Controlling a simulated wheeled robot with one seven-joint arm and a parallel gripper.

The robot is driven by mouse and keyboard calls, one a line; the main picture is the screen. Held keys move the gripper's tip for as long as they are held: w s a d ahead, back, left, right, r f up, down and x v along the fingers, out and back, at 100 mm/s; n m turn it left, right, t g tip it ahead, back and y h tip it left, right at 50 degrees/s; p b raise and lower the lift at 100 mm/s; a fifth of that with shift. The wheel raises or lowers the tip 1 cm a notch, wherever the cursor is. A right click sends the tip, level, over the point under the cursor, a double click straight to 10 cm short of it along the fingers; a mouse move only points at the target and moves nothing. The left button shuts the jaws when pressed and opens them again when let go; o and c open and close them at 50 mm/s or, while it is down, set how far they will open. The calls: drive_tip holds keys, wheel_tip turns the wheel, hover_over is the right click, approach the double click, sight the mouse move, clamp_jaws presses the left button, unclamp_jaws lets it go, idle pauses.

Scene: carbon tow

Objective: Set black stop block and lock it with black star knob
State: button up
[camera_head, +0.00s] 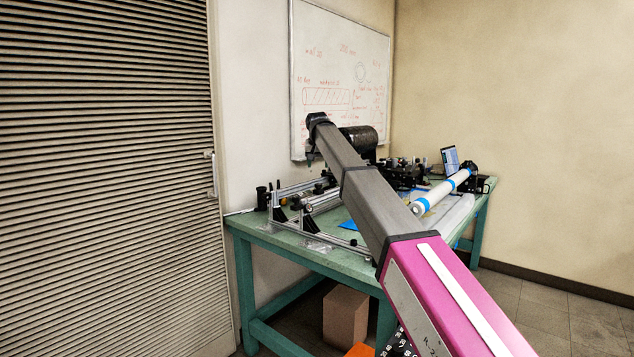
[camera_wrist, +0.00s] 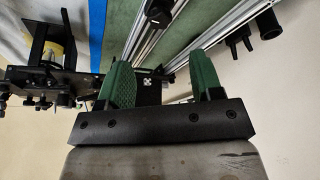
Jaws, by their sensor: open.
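My gripper (camera_wrist: 161,62) is open, with two green fingers spread apart and nothing clearly held between them. It hangs over the aluminium rails (camera_wrist: 186,32) on the green table. In the head view my arm reaches over the table (camera_head: 345,262) and hides part of the rail frame (camera_head: 300,192); the gripper's fingertips are too small to make out.
A white tube with blue bands (camera_head: 440,192) lies at the right of the table. A dark cylinder (camera_head: 360,139) and black machinery stand at the back. A cardboard box (camera_head: 345,315) is under the table.

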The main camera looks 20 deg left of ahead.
sight(318, 184)
drive_tip(key=x, duration=0.9)
drive_tip(key=shift+w+f, duration=0.15)
drive_tip(key=shift+f, duration=0.05)
drive_tip(key=c, duration=0.9)
